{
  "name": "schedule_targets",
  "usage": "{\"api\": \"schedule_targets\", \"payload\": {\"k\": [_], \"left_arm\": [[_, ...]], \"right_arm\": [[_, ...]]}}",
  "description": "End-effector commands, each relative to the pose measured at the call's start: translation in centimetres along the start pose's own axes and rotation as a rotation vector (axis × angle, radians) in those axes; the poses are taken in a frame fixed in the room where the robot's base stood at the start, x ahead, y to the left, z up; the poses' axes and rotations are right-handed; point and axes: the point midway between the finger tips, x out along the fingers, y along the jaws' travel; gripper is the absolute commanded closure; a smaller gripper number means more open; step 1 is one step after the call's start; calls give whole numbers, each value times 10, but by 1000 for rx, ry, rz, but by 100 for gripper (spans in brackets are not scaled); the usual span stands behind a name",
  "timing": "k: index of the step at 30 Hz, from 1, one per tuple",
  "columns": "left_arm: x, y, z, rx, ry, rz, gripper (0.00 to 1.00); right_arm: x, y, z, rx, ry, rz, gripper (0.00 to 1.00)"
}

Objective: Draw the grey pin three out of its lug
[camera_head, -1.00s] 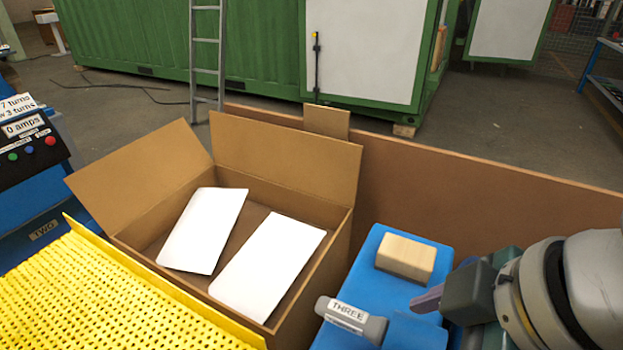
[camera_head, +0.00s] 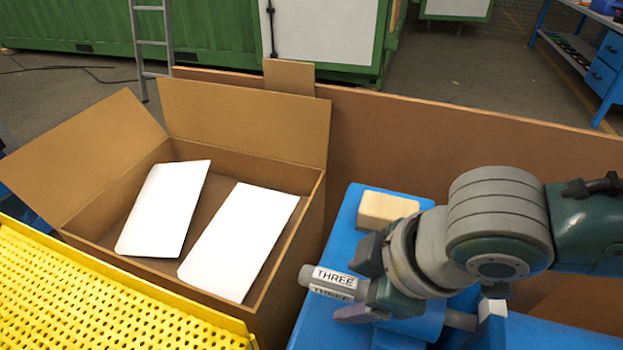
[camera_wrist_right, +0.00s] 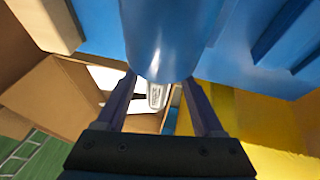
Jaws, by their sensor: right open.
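Grey pin three (camera_head: 335,283) lies with its labelled end pointing left, over the blue fixture (camera_head: 343,218); its label reads THREE. My right gripper (camera_head: 358,287) is open, with one finger on the far side of the pin and one on the near side. The pin's right part and the place where it enters its lug are hidden behind the gripper. In the right wrist view, the pin's pale labelled end (camera_wrist_right: 156,95) shows between the spread fingers, below a rounded blue part (camera_wrist_right: 165,40). I cannot tell whether a finger touches the pin. My left gripper is not in view.
A pale wooden block (camera_head: 387,208) sits on the fixture behind the gripper. An open cardboard box (camera_head: 310,235) with two white sheets stands to the left. A yellow perforated tray (camera_head: 110,300) is at the front left. A brown panel (camera_head: 420,130) runs behind the fixture.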

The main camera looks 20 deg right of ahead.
Motion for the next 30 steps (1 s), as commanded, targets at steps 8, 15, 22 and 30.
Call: {"api": "schedule_targets", "payload": {"k": [8, 15, 22, 30], "left_arm": [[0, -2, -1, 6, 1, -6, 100], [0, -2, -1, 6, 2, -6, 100], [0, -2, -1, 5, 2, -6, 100], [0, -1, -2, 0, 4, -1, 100]], "right_arm": [[0, 0, 0, 0, 0, 0, 35], [0, 0, 0, 0, 0, 0, 62], [0, 0, 0, 0, 0, -1, 88], [0, 0, 0, 0, 0, -1, 100]]}}
